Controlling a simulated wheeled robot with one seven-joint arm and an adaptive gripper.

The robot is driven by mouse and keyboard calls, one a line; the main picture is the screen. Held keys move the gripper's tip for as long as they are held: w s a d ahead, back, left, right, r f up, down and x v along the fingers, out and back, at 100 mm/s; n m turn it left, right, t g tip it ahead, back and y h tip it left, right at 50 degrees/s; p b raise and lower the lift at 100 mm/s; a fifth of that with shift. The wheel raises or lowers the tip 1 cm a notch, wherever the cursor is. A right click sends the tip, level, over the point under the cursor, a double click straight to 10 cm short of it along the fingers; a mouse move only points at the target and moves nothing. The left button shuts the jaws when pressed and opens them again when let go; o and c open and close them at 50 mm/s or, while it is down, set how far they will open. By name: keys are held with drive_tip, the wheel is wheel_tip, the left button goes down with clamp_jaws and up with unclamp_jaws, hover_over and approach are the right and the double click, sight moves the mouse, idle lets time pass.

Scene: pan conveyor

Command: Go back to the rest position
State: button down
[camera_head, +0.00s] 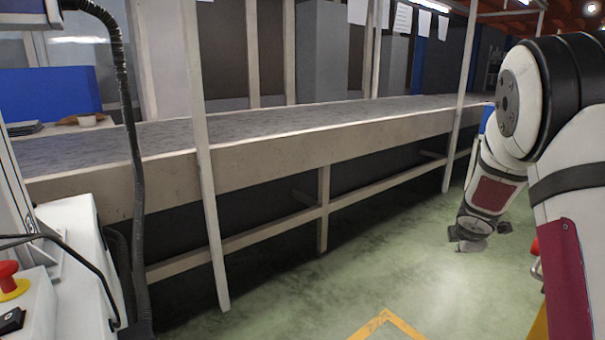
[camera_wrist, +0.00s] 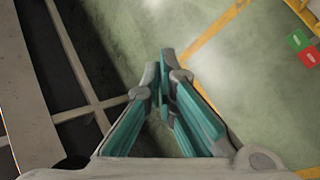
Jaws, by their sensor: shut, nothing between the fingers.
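My gripper (camera_wrist: 163,88) shows in the wrist view with its two teal-lined fingers together at the tips and nothing between them. It hangs over the green floor, pointing down. In the head view my arm is at the right, and my gripper (camera_head: 472,240) is low in front of the conveyor, apart from it. The fingertips are small and hard to make out there.
A long grey conveyor table (camera_head: 255,155) with thin posts runs from left to back right. Yellow floor lines (camera_head: 385,318) and open green floor lie in front. Red and green boxes (camera_wrist: 300,40) are at the wrist view's right.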

drive_tip(key=s+a+r+m, duration=0.6)
drive_tip(key=s+r, duration=0.3)
drive_tip(key=s, duration=0.1)
drive_tip(key=s+a+r+m, duration=0.55)
drive_tip(key=s+r, duration=0.25)
drive_tip(key=s, duration=0.3)
drive_tip(key=s+a+m+g+y, duration=0.1)
drive_tip(key=s+a+m+y, duration=0.1)
drive_tip(key=s+a, duration=0.55)
drive_tip(key=s+a+m+g+y, duration=0.1)
drive_tip(key=s+a+m+y, duration=0.2)
drive_tip(key=s, duration=0.8)
drive_tip(key=s+a+f+g, duration=0.1)
drive_tip(key=s+f+g, duration=0.4)
drive_tip(key=s, duration=0.6)
wheel_tip(320, 180, up, 35)
drive_tip(key=t+p, duration=0.4)
drive_tip(key=p, duration=2.9)
drive_tip(key=shift+w+d+r+h, duration=0.2)
drive_tip(key=shift+h, duration=0.1)
drive_tip(key=shift+n, duration=0.25)
